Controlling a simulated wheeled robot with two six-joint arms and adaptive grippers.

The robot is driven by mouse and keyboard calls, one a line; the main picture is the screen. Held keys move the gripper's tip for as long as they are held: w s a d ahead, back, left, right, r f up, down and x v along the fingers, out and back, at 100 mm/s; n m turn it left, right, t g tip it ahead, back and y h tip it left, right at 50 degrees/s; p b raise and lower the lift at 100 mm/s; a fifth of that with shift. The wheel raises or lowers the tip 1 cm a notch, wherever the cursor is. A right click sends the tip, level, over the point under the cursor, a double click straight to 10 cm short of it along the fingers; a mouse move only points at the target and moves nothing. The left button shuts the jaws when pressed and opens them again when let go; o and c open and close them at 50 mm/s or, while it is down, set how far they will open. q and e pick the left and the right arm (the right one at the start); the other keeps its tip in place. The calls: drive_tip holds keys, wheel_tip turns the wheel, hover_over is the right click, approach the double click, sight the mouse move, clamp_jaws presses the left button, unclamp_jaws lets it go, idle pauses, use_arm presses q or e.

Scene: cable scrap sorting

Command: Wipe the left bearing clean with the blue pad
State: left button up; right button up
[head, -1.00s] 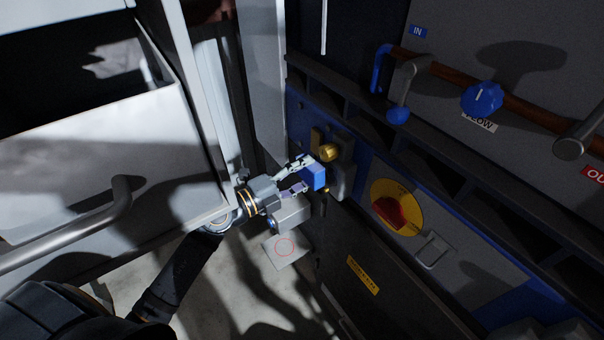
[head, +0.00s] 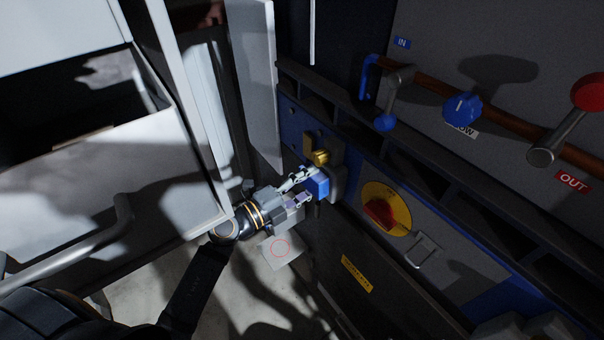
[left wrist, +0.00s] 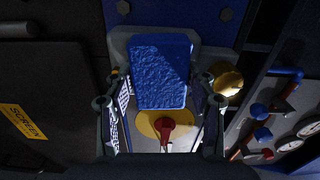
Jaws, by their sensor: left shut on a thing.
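My left gripper (head: 304,187) is shut on the blue pad (head: 318,184), a rough-faced block. In the left wrist view the pad (left wrist: 158,75) stands out ahead of the two fingers. The grey bearing housing (head: 339,181) on the blue machine panel is right behind the pad, which covers much of it. Its grey edge also shows around the pad in the left wrist view (left wrist: 119,45). The pad looks up against the housing, but its contact face is hidden. A brass part (head: 319,157) sits beside the housing. My right gripper is not in view.
A yellow disc with a red knob (head: 379,211) is right of the bearing. An open light panel door (head: 255,80) stands above my left gripper. A grey cabinet with a bar handle (head: 122,212) is at left. A pipe with a blue knob (head: 462,108) runs at upper right.

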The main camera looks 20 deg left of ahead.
sight(316, 190)
use_arm(q)
drive_tip(key=shift+s+d, duration=0.3)
drive_tip(key=shift+d, duration=0.05)
drive_tip(key=shift+s+d+r+p, duration=0.2)
drive_tip(key=shift+s+d+p, duration=0.35)
drive_tip(key=shift+d+p, duration=0.3)
drive_tip(key=shift+s+d+f, duration=0.15)
drive_tip(key=shift+s+d, duration=0.35)
drive_tip(key=shift+d, duration=0.2)
drive_tip(key=shift+p, duration=0.65)
drive_tip(key=shift+w+a, duration=1.1)
drive_tip(key=shift+a, duration=0.3)
drive_tip(key=shift+w+a, duration=0.6)
drive_tip(key=shift+a, duration=0.2)
drive_tip(key=shift+w+a, duration=0.55)
drive_tip(key=shift+a, duration=0.25)
